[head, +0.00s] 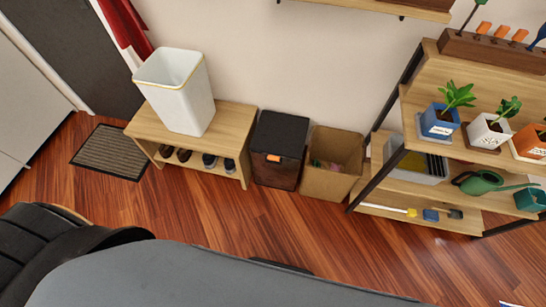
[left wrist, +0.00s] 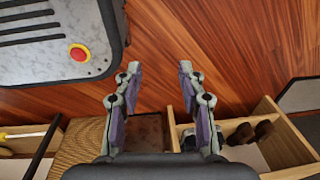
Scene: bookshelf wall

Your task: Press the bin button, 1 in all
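The black bin (head: 280,150) stands on the floor against the wall, with its dark lid closed. An orange button (head: 273,158) shows on its upper front. In the left wrist view, my left gripper (left wrist: 155,85) is open and empty, with its two fingers spread apart over the wooden floor. A dark surface that appears to be the bin (left wrist: 146,132) shows between and behind the fingers, partly hidden by them; its button cannot be seen there. I cannot make out either gripper in the head view, and my right gripper is in neither view.
A wooden shoe bench (head: 232,120) with a white bin (head: 178,95) on top stands left of the black bin. An open cardboard box (head: 325,183) is close on its right, then a plant shelf (head: 405,100). The floor in front (head: 220,220) is clear.

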